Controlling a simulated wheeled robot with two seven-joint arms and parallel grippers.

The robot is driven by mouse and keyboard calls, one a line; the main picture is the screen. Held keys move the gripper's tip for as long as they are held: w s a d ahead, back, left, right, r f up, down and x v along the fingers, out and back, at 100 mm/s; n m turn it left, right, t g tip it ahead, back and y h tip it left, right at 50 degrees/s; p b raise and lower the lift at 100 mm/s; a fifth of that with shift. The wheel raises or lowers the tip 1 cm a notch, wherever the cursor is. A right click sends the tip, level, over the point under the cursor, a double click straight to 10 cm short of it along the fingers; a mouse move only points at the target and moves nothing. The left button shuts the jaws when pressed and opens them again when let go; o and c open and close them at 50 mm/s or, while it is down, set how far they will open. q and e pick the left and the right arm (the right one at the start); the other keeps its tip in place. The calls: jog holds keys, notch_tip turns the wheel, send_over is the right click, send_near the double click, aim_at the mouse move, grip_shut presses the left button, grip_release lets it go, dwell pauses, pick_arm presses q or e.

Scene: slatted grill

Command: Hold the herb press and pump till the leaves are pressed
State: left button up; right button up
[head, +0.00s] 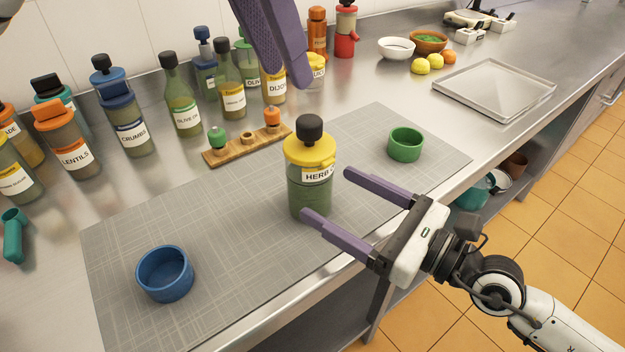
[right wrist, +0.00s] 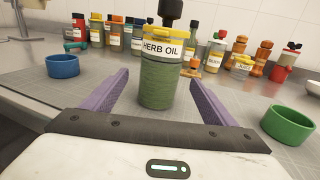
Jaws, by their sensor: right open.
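The herb press is a clear jar with green contents, a yellow lid and a black knob, labelled HERB OIL. The herb press (head: 309,190) stands upright on the grey mat in the head view. In the right wrist view the herb press (right wrist: 158,82) is centred just beyond the fingertips. My right gripper (head: 308,193) is open, its purple fingers pointing at the jar from the right, apparently not closed around it. My left gripper (head: 290,80) is above and behind the press at the top of the head view. Its purple fingers overlap there, so their gap is unclear.
On the grey mat (head: 230,240) stand a blue cup (head: 165,273) at front left and a green cup (head: 405,145) at back right. A wooden rack (head: 247,147) lies behind the press. Several bottles line the wall. An empty metal tray (head: 495,90) is at right.

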aim_at(307, 180)
jog(key=x, duration=0.6)
jog(key=shift+w+a, duration=0.25)
jog(key=shift+a, duration=0.05)
jog(key=shift+c, duration=0.5)
jog(key=c, duration=1.4)
jog(key=o, duration=0.6)
jog(key=c, duration=0.3)
jog(key=shift+c, duration=0.2)
pick_arm(q)
jog(key=shift+o, duration=0.2)
